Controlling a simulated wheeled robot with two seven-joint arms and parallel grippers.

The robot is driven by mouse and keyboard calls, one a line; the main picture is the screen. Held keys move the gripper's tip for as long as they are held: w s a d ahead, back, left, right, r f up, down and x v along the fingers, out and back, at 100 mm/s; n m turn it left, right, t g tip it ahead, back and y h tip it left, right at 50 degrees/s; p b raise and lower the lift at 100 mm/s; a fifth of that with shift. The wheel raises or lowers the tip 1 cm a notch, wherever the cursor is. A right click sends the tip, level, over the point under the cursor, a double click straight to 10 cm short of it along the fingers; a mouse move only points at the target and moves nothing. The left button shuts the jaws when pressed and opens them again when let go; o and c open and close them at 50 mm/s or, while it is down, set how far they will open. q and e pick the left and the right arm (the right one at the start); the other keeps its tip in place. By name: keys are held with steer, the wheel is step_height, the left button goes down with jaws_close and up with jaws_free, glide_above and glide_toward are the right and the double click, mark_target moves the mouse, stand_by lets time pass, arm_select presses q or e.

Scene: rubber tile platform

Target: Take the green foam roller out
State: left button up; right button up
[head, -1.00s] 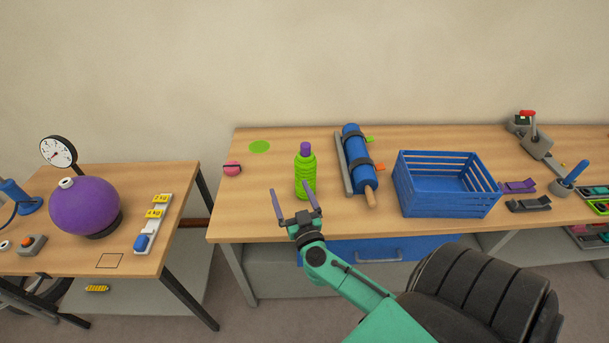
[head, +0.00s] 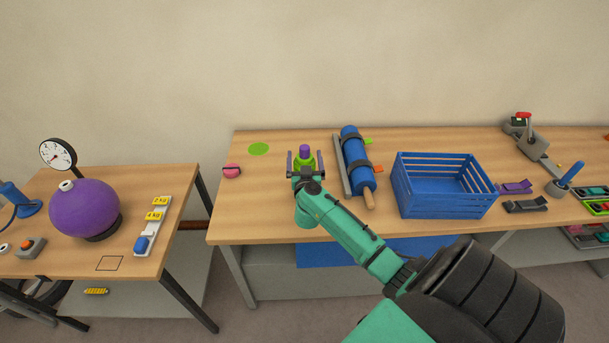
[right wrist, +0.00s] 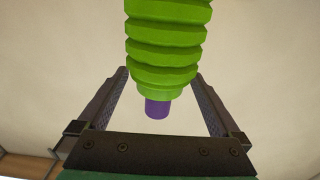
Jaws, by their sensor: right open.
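A green ribbed cylinder with a purple end (head: 304,160) stands upright on the bench, left of the strapped blue cylinder; it looks bottle-like, and I cannot tell for sure that it is the foam roller. My right gripper (head: 305,155) is open, with one finger on each side of it and its lower part hidden behind the gripper and arm. In the right wrist view the green cylinder (right wrist: 165,50) lies between the two spread fingers, with visible gaps on both sides. My left gripper does not show.
A blue slatted crate (head: 445,205) stands right of a strapped blue cylinder (head: 354,150) on a grey cradle. A pink ball (head: 231,171) and a flat green disc (head: 259,149) lie to the left. A separate table (head: 130,255) with a purple ball (head: 85,208) stands farther left.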

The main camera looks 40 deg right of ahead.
steer(key=shift+w+d+f, duration=0.1)
steer(key=shift+w+d, duration=0.05)
steer(key=shift+w, duration=0.05)
steer(key=shift+s, duration=0.15)
jaws_close()
